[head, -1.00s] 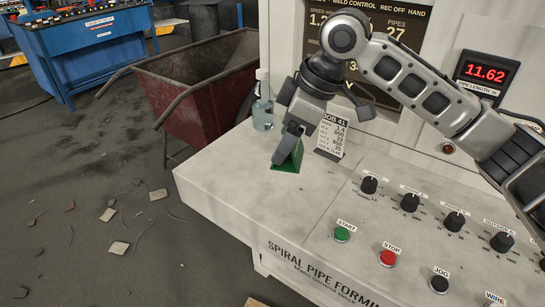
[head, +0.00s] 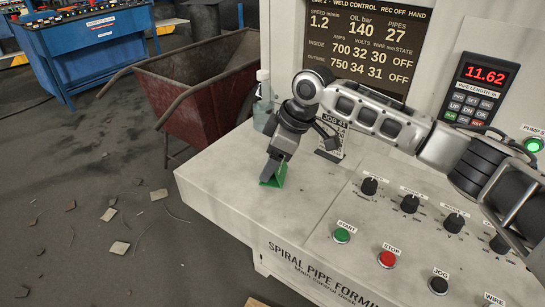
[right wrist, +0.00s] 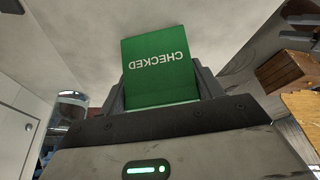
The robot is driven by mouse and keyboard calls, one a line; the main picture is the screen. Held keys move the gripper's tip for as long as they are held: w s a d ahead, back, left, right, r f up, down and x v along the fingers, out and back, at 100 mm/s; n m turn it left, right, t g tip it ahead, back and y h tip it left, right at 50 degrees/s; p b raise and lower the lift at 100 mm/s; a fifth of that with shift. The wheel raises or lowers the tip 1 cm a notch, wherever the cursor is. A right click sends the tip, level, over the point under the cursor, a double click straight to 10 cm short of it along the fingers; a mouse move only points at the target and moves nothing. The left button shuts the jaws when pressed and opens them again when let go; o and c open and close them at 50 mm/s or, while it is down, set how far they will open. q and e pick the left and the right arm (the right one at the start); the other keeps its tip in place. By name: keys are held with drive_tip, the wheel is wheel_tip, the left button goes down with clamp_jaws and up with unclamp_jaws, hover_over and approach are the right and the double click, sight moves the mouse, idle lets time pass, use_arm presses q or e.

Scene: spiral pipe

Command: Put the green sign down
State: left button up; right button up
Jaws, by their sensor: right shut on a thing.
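The green sign (head: 279,179) is at the left part of the white control desk (head: 225,180), near its left front edge. My right gripper (head: 270,172) is shut on it from above and hides part of it. In the right wrist view the sign (right wrist: 158,60) stands out between the fingers (right wrist: 160,92), with the word CHECKED upside down. Its lower edge is at or just above the desk top; I cannot tell whether it touches. My left gripper is out of view.
A job card (head: 330,145) stands behind my right wrist, and a clear bottle (head: 262,105) at the desk's back left. Knobs (head: 369,186) and the green start button (head: 342,235) lie to the right. A red cart (head: 195,100) stands beyond the desk.

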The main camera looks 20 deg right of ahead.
drive_tip(key=shift+f, duration=0.15)
drive_tip(key=o, duration=1)
drive_tip(key=v, duration=1.2)
drive_tip(key=shift+r, duration=0.25)
drive_tip(key=shift+f, duration=0.1)
